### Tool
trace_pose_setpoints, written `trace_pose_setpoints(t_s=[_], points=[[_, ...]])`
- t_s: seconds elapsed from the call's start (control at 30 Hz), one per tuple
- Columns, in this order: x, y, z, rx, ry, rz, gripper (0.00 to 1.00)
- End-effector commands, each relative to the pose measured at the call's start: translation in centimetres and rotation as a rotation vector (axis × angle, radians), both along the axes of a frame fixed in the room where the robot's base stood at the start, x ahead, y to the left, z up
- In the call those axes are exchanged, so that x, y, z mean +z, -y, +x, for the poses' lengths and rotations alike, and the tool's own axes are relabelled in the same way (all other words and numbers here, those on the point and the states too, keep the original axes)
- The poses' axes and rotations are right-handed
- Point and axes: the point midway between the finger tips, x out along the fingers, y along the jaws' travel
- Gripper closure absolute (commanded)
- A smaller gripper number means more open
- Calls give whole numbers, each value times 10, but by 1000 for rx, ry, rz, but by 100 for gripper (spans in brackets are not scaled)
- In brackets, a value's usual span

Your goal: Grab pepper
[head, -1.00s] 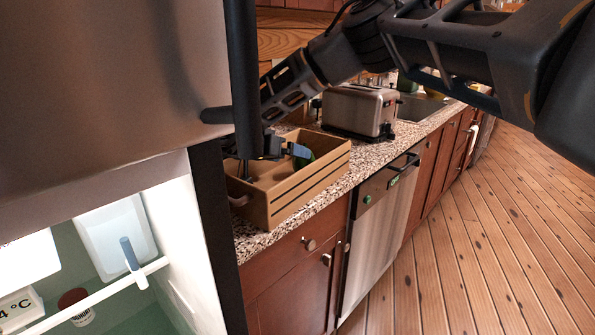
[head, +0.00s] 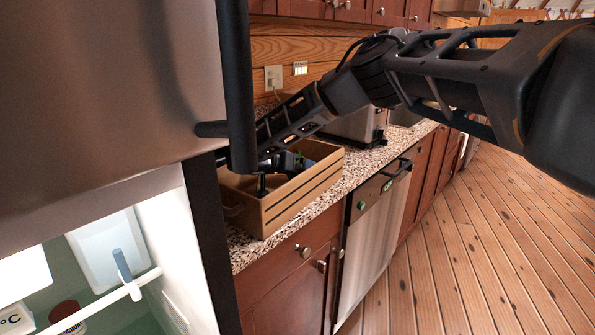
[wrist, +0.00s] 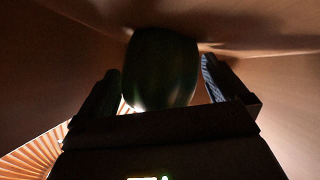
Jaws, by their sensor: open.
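A dark green, rounded pepper (wrist: 160,70) fills the middle of the wrist view, poorly lit. My gripper (wrist: 158,82) is open, with one finger on each side of the pepper; a narrow gap shows beside the fingers, and contact is hard to judge. In the head view my gripper (head: 283,163) is down inside a slatted wooden crate (head: 300,198) on the counter. The pepper is mostly hidden there behind my gripper and arm.
The crate stands on a speckled counter (head: 245,254) close beside the open fridge (head: 110,80), whose dark handle (head: 238,90) partly blocks the view. A toaster (head: 355,125) stands behind the crate. The wooden floor at right (head: 480,240) is clear.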

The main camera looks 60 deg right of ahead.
Motion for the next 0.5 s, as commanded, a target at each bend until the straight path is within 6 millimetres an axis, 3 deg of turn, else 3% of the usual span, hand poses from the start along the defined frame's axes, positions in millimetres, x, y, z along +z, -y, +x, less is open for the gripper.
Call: trace_pose_setpoints(t_s=[0.1,0.5], points=[[0,0,0,0,0,0,2],[0,0,0,0,0,0,40]])
